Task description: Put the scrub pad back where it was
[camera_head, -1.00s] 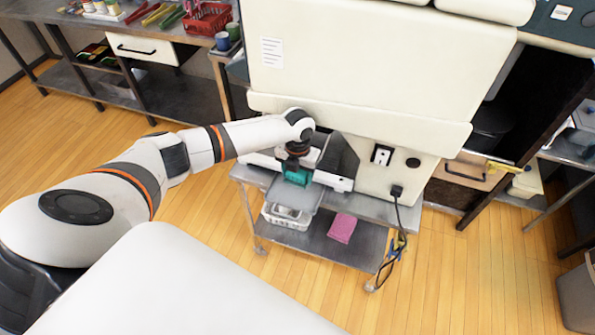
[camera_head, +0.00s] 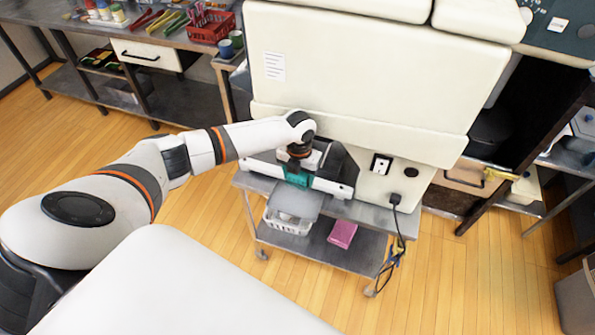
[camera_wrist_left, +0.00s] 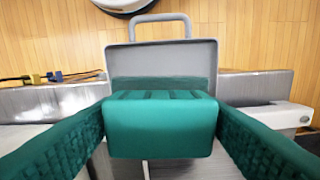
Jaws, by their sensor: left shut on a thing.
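My left gripper (camera_head: 297,168) is shut on a green block, which looks like the scrub pad (camera_wrist_left: 160,128). It is at the front of the cream machine on the metal cart. In the left wrist view the pad sits between the two green padded fingers (camera_wrist_left: 160,108), with a darker ridged strip behind it. A grey plate with a loop handle (camera_wrist_left: 158,60) lies just beyond the pad. The plate also shows in the head view (camera_head: 297,204), below the gripper. I cannot tell whether pad and plate touch. My right gripper is not in view.
The cart's lower shelf (camera_head: 330,253) carries a white basket (camera_head: 287,222) under the plate and a pink block (camera_head: 342,234). The machine (camera_head: 370,80) rises close behind the gripper. A black cable (camera_head: 400,225) hangs at the cart's right. The wooden floor in front is clear.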

